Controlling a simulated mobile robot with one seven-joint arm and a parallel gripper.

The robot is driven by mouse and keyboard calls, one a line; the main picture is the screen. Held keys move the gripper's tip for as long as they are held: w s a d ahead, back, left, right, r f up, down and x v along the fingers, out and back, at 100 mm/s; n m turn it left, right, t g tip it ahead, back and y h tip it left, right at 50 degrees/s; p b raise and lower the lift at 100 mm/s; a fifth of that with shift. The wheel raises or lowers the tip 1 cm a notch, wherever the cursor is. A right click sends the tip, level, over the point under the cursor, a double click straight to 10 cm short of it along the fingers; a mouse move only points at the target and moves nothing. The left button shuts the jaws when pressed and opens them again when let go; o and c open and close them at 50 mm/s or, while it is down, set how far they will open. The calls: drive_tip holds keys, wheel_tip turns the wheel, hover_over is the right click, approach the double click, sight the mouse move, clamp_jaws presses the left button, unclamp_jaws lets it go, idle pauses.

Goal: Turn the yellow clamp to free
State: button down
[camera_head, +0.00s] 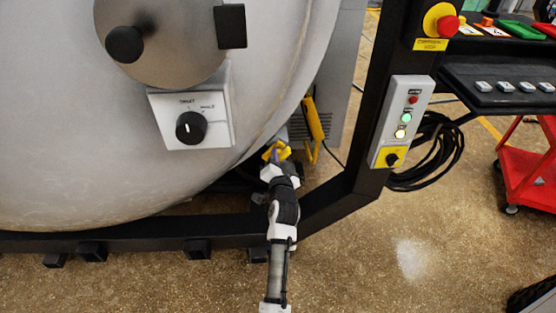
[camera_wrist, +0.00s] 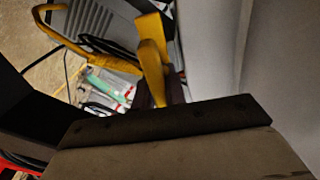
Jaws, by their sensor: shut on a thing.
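The yellow clamp (camera_head: 281,150) is at the lower right edge of the large grey furnace door. My gripper (camera_head: 275,160) is at it, shut on it, and partly covers it. In the wrist view a yellow piece, which looks like the clamp (camera_wrist: 152,65), stands upright just beyond the dark edge of my gripper (camera_wrist: 170,118). The contact between the fingers and the clamp is hidden there.
A second yellow bar (camera_head: 314,118) is right of the clamp, by a grey cabinet (camera_head: 345,75). A black frame post (camera_head: 385,70) carries a control box (camera_head: 403,120). Black cables (camera_head: 435,150) hang right of it. Open floor (camera_head: 420,250) lies at lower right.

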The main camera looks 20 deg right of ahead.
drive_tip(key=shift+r, duration=0.1)
idle(0.3)
drive_tip(key=c, duration=1.4)
unclamp_jaws()
drive_tip(key=shift+c, duration=0.2)
drive_tip(key=shift+s, duration=0.1)
